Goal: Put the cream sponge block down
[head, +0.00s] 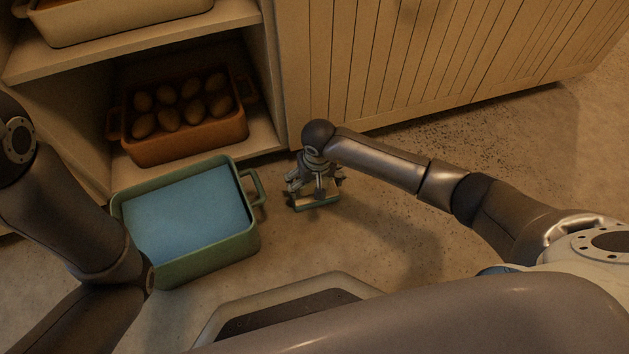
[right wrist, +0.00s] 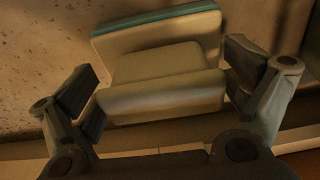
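The cream sponge block (right wrist: 160,75) has a stepped cream body and a teal-green layer along its far side. It fills the middle of the right wrist view. In the head view the block (head: 316,202) is small and low over the floor, just right of the green tub. My right gripper (head: 315,187) points down at it, with one finger at each end of the block. In the right wrist view the fingers (right wrist: 162,88) close against both ends. I cannot tell whether its underside touches the floor. My left gripper is outside the view.
A green tub (head: 190,268) with a flat blue surface inside stands on the floor at left; its handle is close to my right gripper. A brown crate (head: 188,147) of several eggs sits on the shelf behind. A slatted cabinet (head: 420,55) bounds the back. Floor at right is clear.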

